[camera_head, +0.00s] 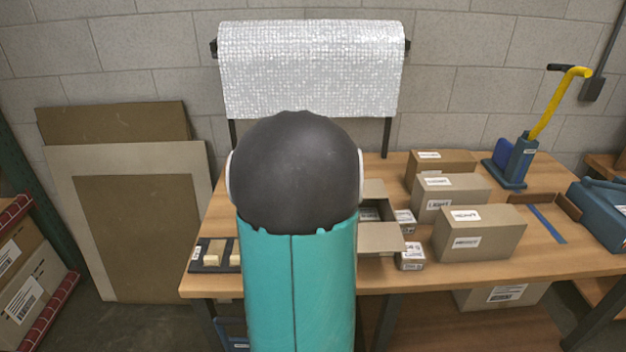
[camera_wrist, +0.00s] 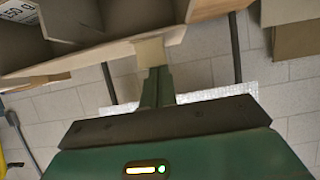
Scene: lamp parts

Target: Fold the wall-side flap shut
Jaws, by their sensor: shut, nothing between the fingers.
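An open cardboard box stands on the bench, mostly hidden behind my arm in the head view. Its right part shows there, with a near-side flap (camera_head: 380,238) folded outward and a wall-side flap (camera_head: 374,190) standing out at the back. The wrist view is turned over, with the wall below. It shows dark cardboard panels (camera_wrist: 75,18) at the top. My gripper (camera_wrist: 153,68) is shut, its green fingers ending at a pale tan patch just under a tan edge. I cannot tell whether it touches the flap. In the head view my arm hides the gripper.
Closed boxes (camera_head: 478,232) stand to the right on the bench (camera_head: 585,262). Small labelled cartons (camera_head: 411,257) sit beside the open box. A black tray (camera_head: 213,256) lies at the left. A bubble-wrap roll (camera_head: 310,65) hangs behind; it also shows in the wrist view (camera_wrist: 215,93).

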